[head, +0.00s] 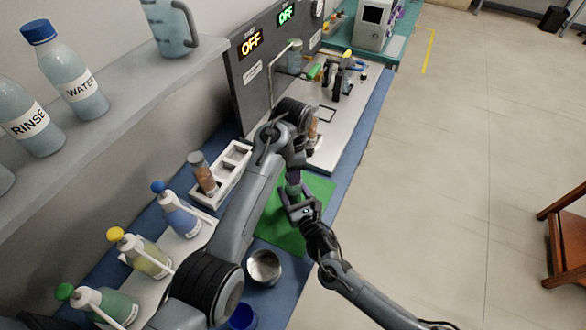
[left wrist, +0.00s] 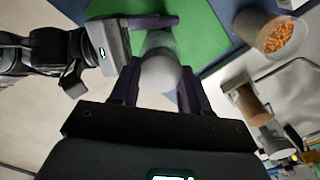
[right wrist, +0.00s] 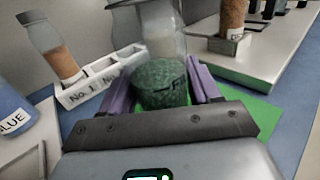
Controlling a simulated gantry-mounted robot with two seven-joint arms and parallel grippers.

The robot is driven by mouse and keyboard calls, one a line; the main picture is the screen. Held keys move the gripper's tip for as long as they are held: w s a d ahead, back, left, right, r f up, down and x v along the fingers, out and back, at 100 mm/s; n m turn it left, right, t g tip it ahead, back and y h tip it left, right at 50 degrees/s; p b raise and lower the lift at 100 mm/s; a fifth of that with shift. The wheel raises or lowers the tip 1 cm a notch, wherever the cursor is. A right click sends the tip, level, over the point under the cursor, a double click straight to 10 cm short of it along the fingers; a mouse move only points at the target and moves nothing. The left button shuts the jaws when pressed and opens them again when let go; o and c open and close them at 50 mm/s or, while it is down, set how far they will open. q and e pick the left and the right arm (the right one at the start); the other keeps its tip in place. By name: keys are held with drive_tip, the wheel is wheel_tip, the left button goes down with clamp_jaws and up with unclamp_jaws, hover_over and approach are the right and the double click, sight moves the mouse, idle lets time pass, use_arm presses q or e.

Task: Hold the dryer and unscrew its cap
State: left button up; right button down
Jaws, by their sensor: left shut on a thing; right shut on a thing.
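The dryer (left wrist: 160,62) is a clear, rounded glass vessel; its body (right wrist: 152,25) also shows in the right wrist view. Its cap (right wrist: 162,85) is dark green and speckled, at the near end in that view. My left gripper (head: 296,166) is shut on the dryer's body; its purple fingers (left wrist: 160,88) flank the glass. My right gripper (head: 300,208) is shut on the cap, with its purple fingers (right wrist: 163,95) on both sides of it. The cap is on or against the body; I cannot tell how far it is turned. In the head view the grippers hide most of the dryer.
A green mat (head: 284,236) lies below the grippers. A white rack (head: 211,189) with a brown-filled vial (head: 203,175) stands left. A metal bowl (head: 264,267) and several wash bottles (head: 177,214) are nearer. A grey panel device (head: 290,62) is behind. Open floor lies right.

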use_arm(q)
drive_tip(key=n, duration=0.5)
drive_tip(key=o, duration=1.2)
drive_tip(key=shift+r, duration=0.15)
